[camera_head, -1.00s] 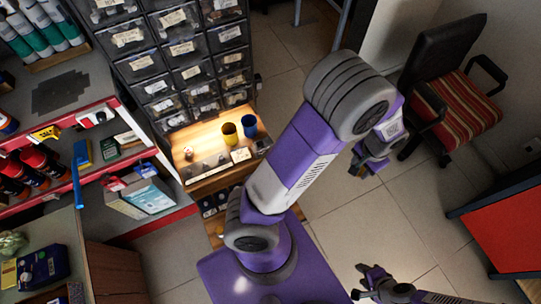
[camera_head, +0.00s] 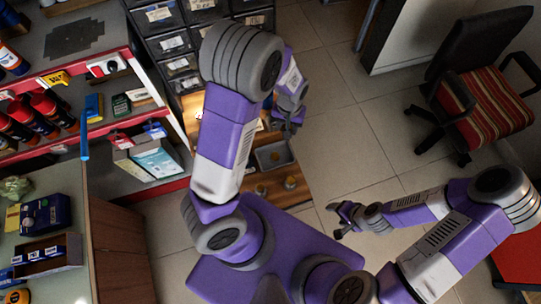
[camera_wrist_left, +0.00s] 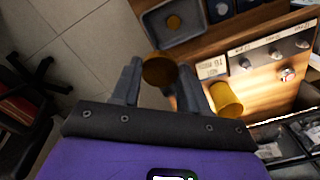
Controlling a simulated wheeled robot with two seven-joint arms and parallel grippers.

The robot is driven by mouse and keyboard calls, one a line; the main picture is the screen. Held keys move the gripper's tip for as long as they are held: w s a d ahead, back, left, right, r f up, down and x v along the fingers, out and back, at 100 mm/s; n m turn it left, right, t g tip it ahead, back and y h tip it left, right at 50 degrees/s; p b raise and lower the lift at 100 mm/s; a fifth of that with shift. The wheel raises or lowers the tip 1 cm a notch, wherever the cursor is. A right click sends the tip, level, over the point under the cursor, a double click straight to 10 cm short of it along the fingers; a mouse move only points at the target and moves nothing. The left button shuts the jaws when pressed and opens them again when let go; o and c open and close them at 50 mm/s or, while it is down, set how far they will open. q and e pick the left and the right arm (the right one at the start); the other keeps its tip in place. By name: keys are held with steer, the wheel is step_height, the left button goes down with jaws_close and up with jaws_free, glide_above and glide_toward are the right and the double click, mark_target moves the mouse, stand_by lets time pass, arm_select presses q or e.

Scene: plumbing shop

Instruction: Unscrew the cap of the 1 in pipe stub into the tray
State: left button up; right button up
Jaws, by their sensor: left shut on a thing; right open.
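In the left wrist view a round brass cap (camera_wrist_left: 159,70) sits between the fingertips of my left gripper (camera_wrist_left: 160,76), which is shut on it. Whether the cap touches a stub is hidden. A grey tray (camera_wrist_left: 187,37) lies just beyond, with another round brass piece (camera_wrist_left: 174,22) in it. In the head view the tray (camera_head: 264,164) is below my left gripper (camera_head: 290,122). Several small pipe stubs (camera_wrist_left: 275,53) stand in a row on the lit board, right of the gripper. My right gripper (camera_head: 343,219) is open and empty over the floor.
White labels (camera_wrist_left: 212,67) stand by the stubs. Drawers (camera_head: 172,43) rise behind; shelves (camera_head: 100,60) are at left. The floor at right is clear up to the chair (camera_head: 482,95).

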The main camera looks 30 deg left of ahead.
arm_select(q)
steer(key=s+a+f+n+b, duration=0.25)
steer(key=f+n+b, duration=0.35)
steer(key=f, duration=0.8)
steer(key=m+b, duration=0.1)
steer(key=b, duration=0.3)
glide_above(275, 156)
step_height(275, 156, down, 6)
steer(key=shift+f, duration=0.15)
step_height(275, 156, down, 3)
steer(key=shift+f+b, duration=0.1)
steer(key=shift+b, duration=0.6)
jaws_close()
steer(key=shift+s, duration=0.15)
arm_select(e)
step_height(275, 156, down, 13)
arm_select(q)
steer(key=o, duration=0.8)
jaws_free()
steer(key=o, duration=0.4)
steer(key=shift+c, duration=0.2)
steer(key=shift+r, duration=0.2)
step_height(275, 156, up, 12)
steer(key=p, duration=0.5)
arm_select(e)
step_height(275, 156, up, 5)
steer(key=shift+r, duration=0.1)
